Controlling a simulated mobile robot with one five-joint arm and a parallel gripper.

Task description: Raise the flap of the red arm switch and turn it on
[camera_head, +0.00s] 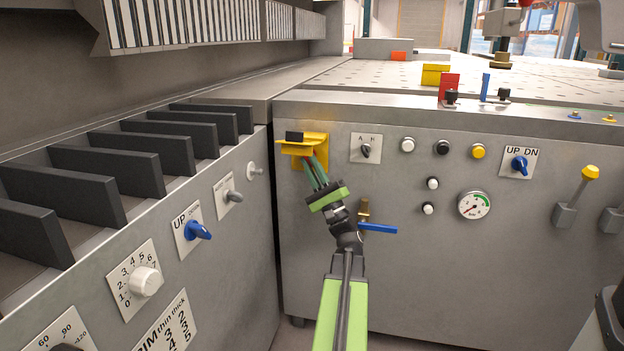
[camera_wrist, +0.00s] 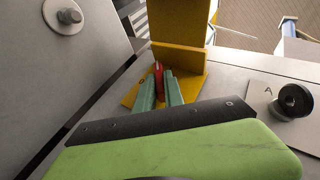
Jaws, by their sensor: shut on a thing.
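The yellow switch plate (camera_head: 316,143) is on the upper left of the grey front panel. Its yellow flap (camera_head: 297,149) stands out from the panel above my gripper (camera_head: 313,168). In the wrist view the raised flap (camera_wrist: 180,22) shows at the top, over the yellow plate (camera_wrist: 133,92). The small red switch lever (camera_wrist: 158,80) is between the two green fingers of my gripper (camera_wrist: 160,86), which is shut on it. The lever's base is mostly hidden by the fingers. In the head view the lever is hidden.
To the right are an A/H knob (camera_head: 366,151), several round buttons and a pressure gauge (camera_head: 474,205). A blue-handled valve (camera_head: 377,228) is close beside my wrist. A side panel (camera_head: 150,270) with knobs and dark fins closes off the left.

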